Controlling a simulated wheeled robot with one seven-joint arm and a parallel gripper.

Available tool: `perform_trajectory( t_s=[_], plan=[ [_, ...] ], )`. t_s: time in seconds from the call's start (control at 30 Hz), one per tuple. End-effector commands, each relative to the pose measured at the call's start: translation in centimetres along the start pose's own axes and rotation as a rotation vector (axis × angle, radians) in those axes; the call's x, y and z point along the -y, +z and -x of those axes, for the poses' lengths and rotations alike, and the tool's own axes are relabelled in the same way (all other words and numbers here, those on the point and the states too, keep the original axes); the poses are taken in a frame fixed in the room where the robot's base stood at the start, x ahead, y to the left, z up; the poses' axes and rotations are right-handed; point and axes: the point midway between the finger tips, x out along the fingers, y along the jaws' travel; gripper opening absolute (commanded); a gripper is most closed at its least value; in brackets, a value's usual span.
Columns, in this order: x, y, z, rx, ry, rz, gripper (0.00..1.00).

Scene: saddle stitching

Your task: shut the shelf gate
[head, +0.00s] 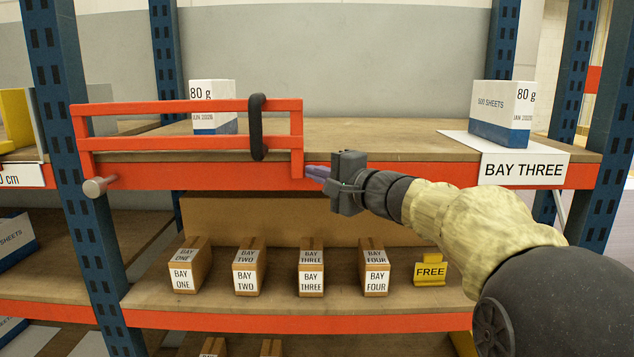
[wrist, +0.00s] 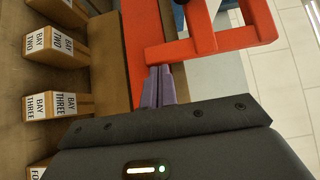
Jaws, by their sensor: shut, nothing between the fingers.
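The shelf gate (head: 200,142) is a red-orange barred frame at the left of the upper shelf in the head view. A black loop handle (head: 256,127) hangs across its bars near its right end. A grey pin (head: 98,186) shows at its lower left, by the blue post. My gripper (head: 312,172) is shut and empty, with its purple fingertips just right of the gate's lower right corner. In the wrist view the fingers (wrist: 159,88) point at the gate's orange end (wrist: 185,48) and are close to it. I cannot tell whether they touch.
The upper shelf (head: 390,135) is open right of the gate. Paper packs stand behind the gate (head: 212,122) and at the right (head: 500,112), above the BAY THREE label (head: 523,169). Labelled boxes (head: 311,268) and a yellow FREE sign (head: 430,271) stand below.

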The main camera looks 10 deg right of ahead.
Motion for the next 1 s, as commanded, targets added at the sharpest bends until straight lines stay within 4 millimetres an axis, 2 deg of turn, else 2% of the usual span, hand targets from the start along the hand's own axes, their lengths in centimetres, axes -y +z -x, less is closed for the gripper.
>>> perform_trajectory(
  t_s=[0.37, 0.57, 0.77, 1.0],
  plan=[
    [0.3, 0.6, -0.2, 0.014, -0.006, 0.001, 0.00],
    [0.1, -0.2, 0.5, 0.013, -0.005, 0.001, 0.00],
    [-0.2, -2.8, 2.7, 0.007, -0.003, -0.001, 0.00],
    [-0.4, -2.7, 7.5, 0.008, -0.003, 0.002, 0.00]
  ],
)
